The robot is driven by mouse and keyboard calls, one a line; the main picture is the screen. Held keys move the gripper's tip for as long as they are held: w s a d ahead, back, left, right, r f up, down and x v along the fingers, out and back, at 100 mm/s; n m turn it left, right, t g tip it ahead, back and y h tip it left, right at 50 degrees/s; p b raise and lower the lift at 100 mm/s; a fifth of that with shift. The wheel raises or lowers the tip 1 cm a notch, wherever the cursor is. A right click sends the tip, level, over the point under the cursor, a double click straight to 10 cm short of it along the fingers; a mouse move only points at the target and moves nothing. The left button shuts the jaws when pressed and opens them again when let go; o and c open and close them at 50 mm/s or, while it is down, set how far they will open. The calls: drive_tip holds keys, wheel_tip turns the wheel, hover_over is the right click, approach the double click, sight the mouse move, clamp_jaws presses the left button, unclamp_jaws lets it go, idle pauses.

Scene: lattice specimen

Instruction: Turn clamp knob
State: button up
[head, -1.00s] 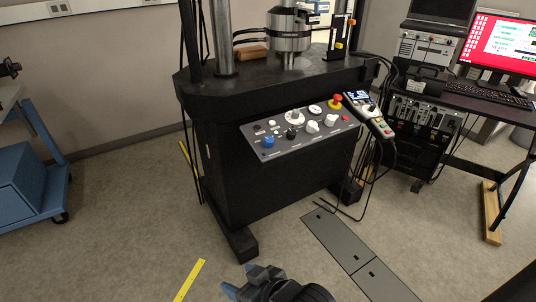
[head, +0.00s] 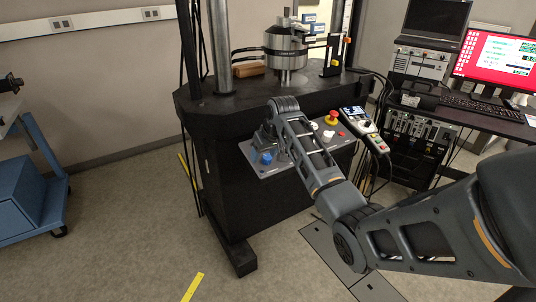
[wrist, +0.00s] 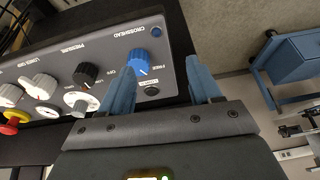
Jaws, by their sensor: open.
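The sloped control panel (head: 262,172) on the front of the black machine carries several knobs. A blue knob (wrist: 138,62) sits beside the CROSSHEAD lettering in the wrist view, and shows in the head view (head: 264,158). I cannot read a clamp label clearly. My gripper (wrist: 160,66) is open and empty, with blue fingers apart. In the head view my wrist and arm hide the middle of the panel and most of my gripper.
A black knob (wrist: 85,74) and several white knobs are farther along the panel. A red emergency button (head: 332,117) and a handheld pendant (head: 360,121) sit at the panel's right end.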

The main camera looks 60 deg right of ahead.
sight(268, 156)
drive_tip(key=s+d+r, duration=0.1)
drive_tip(key=d+r, duration=0.1)
drive_tip(key=d, duration=0.1)
drive_tip(key=shift+g, duration=0.3)
drive_tip(key=shift+d+x, duration=0.1)
drive_tip(key=shift+x, duration=1.75)
drive_tip(key=shift+d+x, duration=0.15)
drive_tip(key=shift+x, duration=1.7)
drive_tip(key=c, duration=1)
drive_tip(key=shift+n, duration=1.5)
drive_tip(key=shift+c, duration=0.2)
